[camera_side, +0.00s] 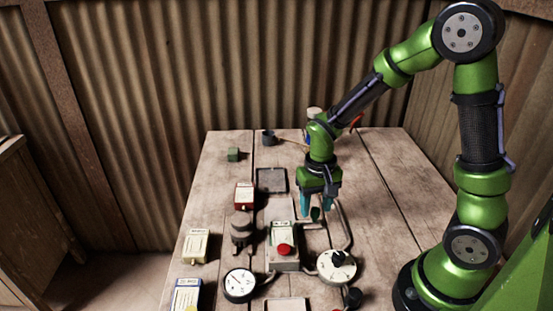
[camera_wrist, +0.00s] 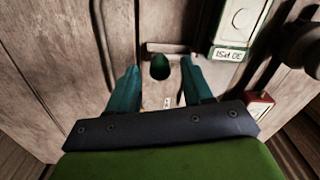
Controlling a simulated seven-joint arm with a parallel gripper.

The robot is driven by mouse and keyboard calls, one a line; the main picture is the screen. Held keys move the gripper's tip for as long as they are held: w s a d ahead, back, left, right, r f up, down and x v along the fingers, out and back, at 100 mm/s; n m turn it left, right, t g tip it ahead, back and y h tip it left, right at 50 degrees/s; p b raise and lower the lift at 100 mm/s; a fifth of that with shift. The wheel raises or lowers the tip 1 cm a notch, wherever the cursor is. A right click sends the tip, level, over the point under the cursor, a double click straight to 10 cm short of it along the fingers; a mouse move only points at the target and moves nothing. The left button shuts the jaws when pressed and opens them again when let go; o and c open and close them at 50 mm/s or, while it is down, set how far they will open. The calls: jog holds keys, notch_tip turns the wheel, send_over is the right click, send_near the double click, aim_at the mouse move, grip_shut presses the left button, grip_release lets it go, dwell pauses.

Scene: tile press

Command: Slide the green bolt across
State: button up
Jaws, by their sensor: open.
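The green bolt shows as a dark green rounded knob (camera_wrist: 160,67) in the wrist view, on a pale plate (camera_wrist: 153,98) with a grey bar behind it. In the side view the green knob (camera_side: 315,214) is small and sits just under my fingers. My gripper (camera_side: 319,206) points down with its teal fingers apart. In the wrist view my gripper (camera_wrist: 160,76) has one finger on each side of the knob, with a visible gap to both. Nothing is held. The bolt's shaft cannot be made out.
A labelled box with a red button (camera_side: 285,249) stands close in front of the bolt. Pipes (camera_side: 346,225) run beside it to a white dial (camera_side: 337,265). A gauge (camera_side: 239,285), a red box (camera_side: 245,196) and a grey tray (camera_side: 272,180) lie left. The table's right side is mostly clear.

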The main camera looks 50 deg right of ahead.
aim_at(296, 221)
jog(key=shift+f, duration=0.3)
grip_shut()
jog(key=shift+w+a, duration=1.6)
jog(key=shift+w, duration=0.05)
grip_release()
